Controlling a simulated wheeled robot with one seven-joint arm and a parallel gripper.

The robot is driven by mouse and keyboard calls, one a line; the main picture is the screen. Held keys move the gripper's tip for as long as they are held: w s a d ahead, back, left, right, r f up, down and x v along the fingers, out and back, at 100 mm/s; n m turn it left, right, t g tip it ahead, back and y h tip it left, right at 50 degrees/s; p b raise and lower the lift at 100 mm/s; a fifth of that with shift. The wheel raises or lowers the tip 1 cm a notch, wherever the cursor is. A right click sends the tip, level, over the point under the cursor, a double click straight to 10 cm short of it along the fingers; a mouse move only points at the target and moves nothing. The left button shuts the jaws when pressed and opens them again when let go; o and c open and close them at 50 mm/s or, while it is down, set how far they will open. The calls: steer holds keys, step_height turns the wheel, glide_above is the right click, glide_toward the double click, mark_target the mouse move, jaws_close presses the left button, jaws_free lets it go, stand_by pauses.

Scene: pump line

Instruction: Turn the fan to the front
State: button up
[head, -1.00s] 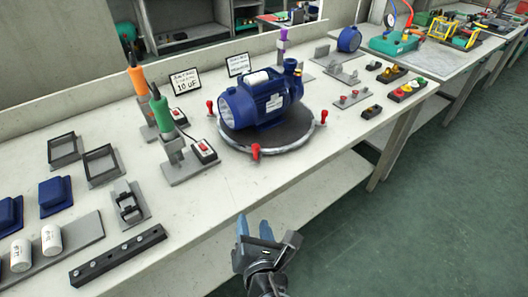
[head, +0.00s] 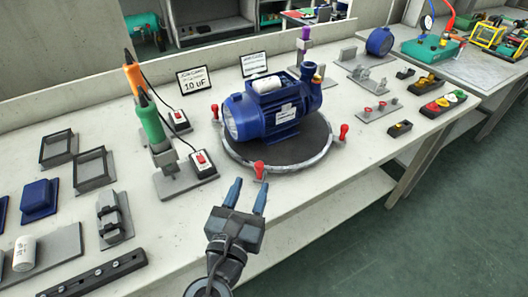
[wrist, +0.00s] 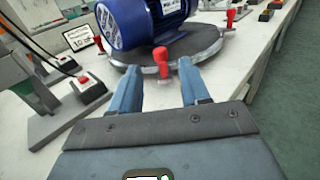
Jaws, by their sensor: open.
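A blue pump motor (head: 268,112) lies on a round dark turntable (head: 300,150) with a light rim and red knobs. Its round fan end (head: 230,122) faces left in the head view. The motor body also shows in the wrist view (wrist: 140,20). The near red knob (head: 259,170) stands at the front of the rim. My gripper (head: 247,196) is open, its two blue fingers pointing at this knob. In the wrist view the knob (wrist: 162,62) stands just beyond the fingertips, between their lines. The fingers look empty.
A plate with red buttons (head: 378,110) lies to the right. The bench front (head: 300,205) is mostly clear.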

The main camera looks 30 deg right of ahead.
mark_target(258, 168)
steer(key=shift+x, duration=3.9)
steer(key=shift+c, duration=0.4)
jaws_close()
